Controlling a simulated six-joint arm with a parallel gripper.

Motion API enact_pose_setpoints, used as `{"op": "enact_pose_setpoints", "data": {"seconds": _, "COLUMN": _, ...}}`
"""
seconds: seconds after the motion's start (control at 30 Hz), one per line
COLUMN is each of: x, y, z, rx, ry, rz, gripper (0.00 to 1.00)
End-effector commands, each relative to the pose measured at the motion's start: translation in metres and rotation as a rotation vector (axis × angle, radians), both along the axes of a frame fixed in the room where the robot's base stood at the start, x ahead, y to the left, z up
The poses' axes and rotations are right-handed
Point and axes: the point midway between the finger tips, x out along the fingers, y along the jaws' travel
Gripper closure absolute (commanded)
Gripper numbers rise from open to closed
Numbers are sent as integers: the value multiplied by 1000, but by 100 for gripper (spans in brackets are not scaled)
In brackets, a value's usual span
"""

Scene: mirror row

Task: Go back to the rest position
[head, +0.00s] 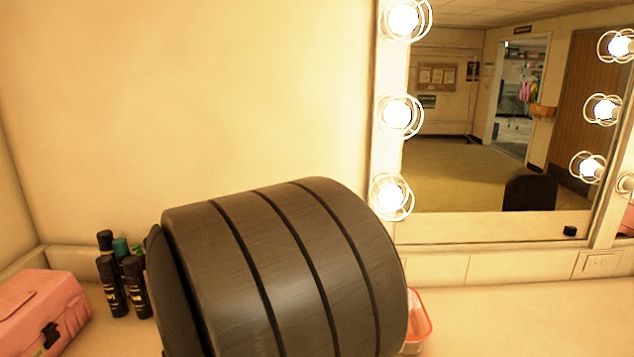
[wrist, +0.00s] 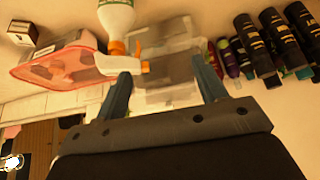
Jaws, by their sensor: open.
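My gripper (wrist: 165,82) shows in the wrist view with its two bluish fingers spread apart. It is open, and I see nothing clamped between them. In the head view a large dark rounded part of my own arm fills the lower middle, and the gripper cannot be seen there. A white spray bottle (wrist: 118,18) with an orange collar shows beyond the left finger in the wrist view. Its white and orange head (wrist: 125,65) is close to that fingertip; I cannot tell whether they touch. A clear plastic box (wrist: 165,38) lies beyond the gap between the fingers.
A pink case (head: 40,310) and several dark bottles (head: 112,285) stand on the counter at left. A red-rimmed clear container (head: 420,318) is partly hidden by my arm. The bulb-lined mirror (head: 470,150) is behind. The counter at right (head: 530,310) is clear.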

Motion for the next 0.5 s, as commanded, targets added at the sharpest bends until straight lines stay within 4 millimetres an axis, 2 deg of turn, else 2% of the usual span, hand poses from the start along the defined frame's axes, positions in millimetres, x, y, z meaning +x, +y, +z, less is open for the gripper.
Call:
{"op": "enact_pose_setpoints", "data": {"seconds": 0.1, "x": 0, "y": 0, "z": 26, "rx": 4, "ry": -4, "rz": 0, "gripper": 35}}
{"op": "enact_pose_setpoints", "data": {"seconds": 0.23, "x": 1, "y": 0, "z": 51, "rx": 3, "ry": -3, "rz": -2, "gripper": 35}}
{"op": "enact_pose_setpoints", "data": {"seconds": 0.5, "x": 45, "y": -39, "z": 54, "rx": -1, "ry": 0, "rz": -110, "gripper": 35}}
